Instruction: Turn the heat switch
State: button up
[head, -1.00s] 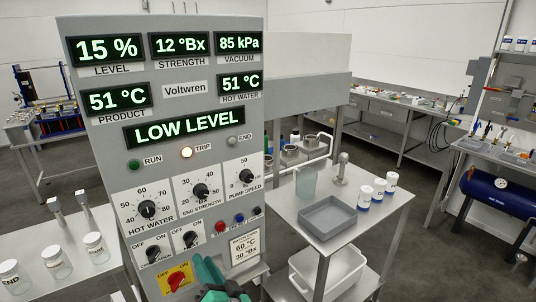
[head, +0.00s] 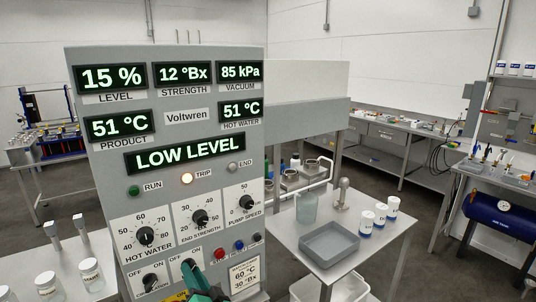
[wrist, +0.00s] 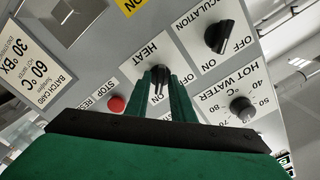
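The heat switch (wrist: 158,79) is a black knob on the grey control panel, under the HEAT label with ON and OFF marks. In the head view the switch (head: 189,266) is low on the panel, right of the circulation switch. My green gripper (wrist: 163,84) has its fingers on either side of the knob in the wrist view. They look slightly apart from it; contact is not clear. In the head view my gripper (head: 199,280) is at the bottom edge, just below the switch and partly covering it.
The circulation switch (wrist: 219,37), hot water knob (wrist: 241,108) and red stop button (wrist: 117,104) are close around. A yellow switch plate (head: 176,297) is at the bottom edge. A steel cart with a grey tray (head: 329,240) stands right of the panel.

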grip_shut()
jog(key=shift+n, duration=1)
jog(key=shift+d+n, duration=0.1)
jog(key=shift+n, duration=1)
jog(key=shift+n, duration=1)
